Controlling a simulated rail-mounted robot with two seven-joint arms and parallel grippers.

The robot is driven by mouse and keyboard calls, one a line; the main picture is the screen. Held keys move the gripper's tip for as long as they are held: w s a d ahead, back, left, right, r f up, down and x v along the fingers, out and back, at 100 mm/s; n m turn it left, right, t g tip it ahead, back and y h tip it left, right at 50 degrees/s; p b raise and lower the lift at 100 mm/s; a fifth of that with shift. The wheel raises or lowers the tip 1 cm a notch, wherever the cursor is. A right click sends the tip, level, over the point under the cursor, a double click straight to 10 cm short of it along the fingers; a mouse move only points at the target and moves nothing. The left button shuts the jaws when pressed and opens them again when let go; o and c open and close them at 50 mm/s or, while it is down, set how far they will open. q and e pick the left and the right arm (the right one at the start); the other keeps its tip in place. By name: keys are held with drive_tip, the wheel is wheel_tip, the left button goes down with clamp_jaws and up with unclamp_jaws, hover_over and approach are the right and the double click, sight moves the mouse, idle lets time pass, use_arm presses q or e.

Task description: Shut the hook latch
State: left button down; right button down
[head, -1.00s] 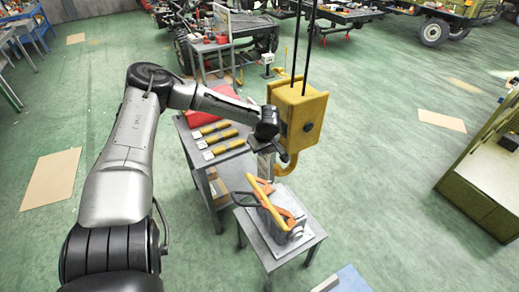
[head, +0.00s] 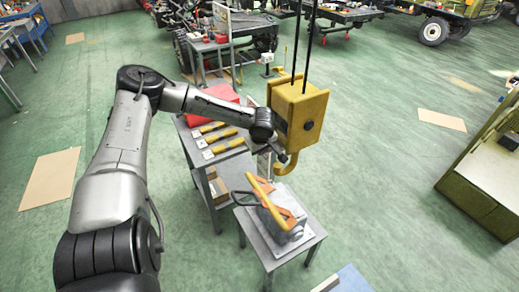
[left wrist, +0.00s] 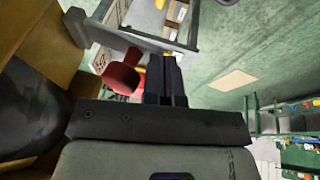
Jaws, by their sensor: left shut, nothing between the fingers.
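A yellow hook block (head: 297,112) hangs on two dark cables, with its yellow hook (head: 287,167) below it. My left gripper (head: 280,153) is beside the hook, just under the block's left side. It is shut and empty, and its dark fingers are close together in the left wrist view (left wrist: 164,75). In that view a red rounded part (left wrist: 122,77) shows just left of the fingers; I cannot tell if it is the latch or if they touch. The latch is not clear in the head view. My right gripper is not in view.
A small grey stand (head: 303,240) below the hook carries a grey part with orange straps and a yellow bar (head: 259,192). Left of it, a grey cart (head: 221,158) holds a red box (head: 208,112) and several yellow-handled tools.

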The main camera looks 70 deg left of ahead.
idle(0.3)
use_arm(q)
drive_tip(key=shift+s+f+t, duration=0.1)
drive_tip(key=shift+f+t, duration=0.1)
drive_tip(key=shift+t, duration=0.3)
